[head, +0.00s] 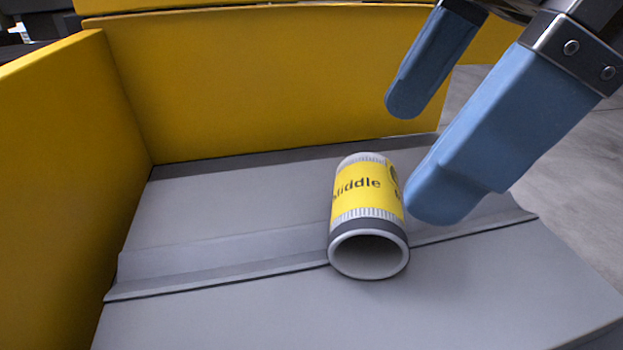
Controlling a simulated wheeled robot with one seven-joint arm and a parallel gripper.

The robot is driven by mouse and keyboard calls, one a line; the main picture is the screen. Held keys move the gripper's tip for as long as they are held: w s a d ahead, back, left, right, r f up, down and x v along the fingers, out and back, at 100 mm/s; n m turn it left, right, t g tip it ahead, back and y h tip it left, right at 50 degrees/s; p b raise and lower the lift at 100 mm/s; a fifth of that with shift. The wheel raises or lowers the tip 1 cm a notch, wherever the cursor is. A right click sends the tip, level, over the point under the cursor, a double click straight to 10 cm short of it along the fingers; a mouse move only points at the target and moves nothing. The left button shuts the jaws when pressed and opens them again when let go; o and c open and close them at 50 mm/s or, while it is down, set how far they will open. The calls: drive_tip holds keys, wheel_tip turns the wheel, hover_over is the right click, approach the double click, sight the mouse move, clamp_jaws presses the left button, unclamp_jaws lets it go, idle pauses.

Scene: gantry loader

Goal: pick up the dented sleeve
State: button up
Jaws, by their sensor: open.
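The sleeve (358,192) is a short hollow cylinder with a yellow band reading "Middle", ribbed white edges and a dark grey ring by its near open end. It lies on its side on the grey tray floor, across a shallow raised strip. I cannot make out a dent on the side that shows. My gripper (418,155) has two blue fingers, spread apart and empty, at the upper right. The nearer fingertip is just right of the sleeve and overlaps its right edge in the picture; I cannot tell if they touch. The other fingertip is above and behind it.
Yellow walls stand at the left (70,170) and along the back (260,85) of the grey tray (230,205). The tray floor is clear left of the sleeve and in front of it. Grey ground (575,170) shows beyond the right edge.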

sight(377, 185)
drive_tip(key=x, duration=0.7)
drive_tip(key=shift+w+f, duration=0.15)
drive_tip(key=shift+f, duration=0.1)
drive_tip(key=shift+c, duration=0.2)
drive_tip(key=c, duration=1)
drive_tip(key=shift+r, duration=0.15)
